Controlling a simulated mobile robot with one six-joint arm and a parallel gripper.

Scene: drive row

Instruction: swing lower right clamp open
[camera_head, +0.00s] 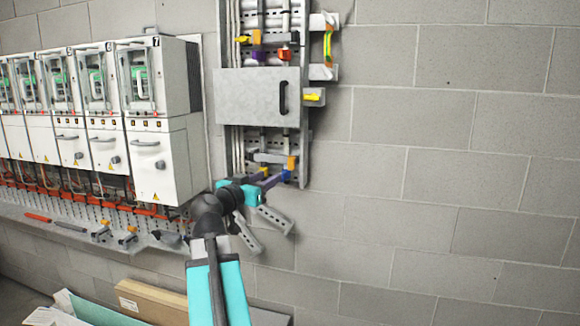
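The lower clamps sit on the grey wall rack under the metal cover. The lower right clamp (291,163) shows an orange part at the right, with a blue piece and a purple bar just below and left of it. A yellow piece (265,172) marks the clamp to its left. My arm reaches up from the bottom, and the teal end of my gripper (250,195) is just below and left of these clamps. Its fingertips are not clear against the rack parts, so I cannot tell whether it touches a clamp or holds anything.
The metal cover (250,97) with a black handle is above the clamps. Grey drive cabinets (160,160) stand close at the left, above a shelf with tools. Grey slotted pieces (273,219) slant below my gripper. A cardboard box (150,300) is at the bottom. The right wall is bare.

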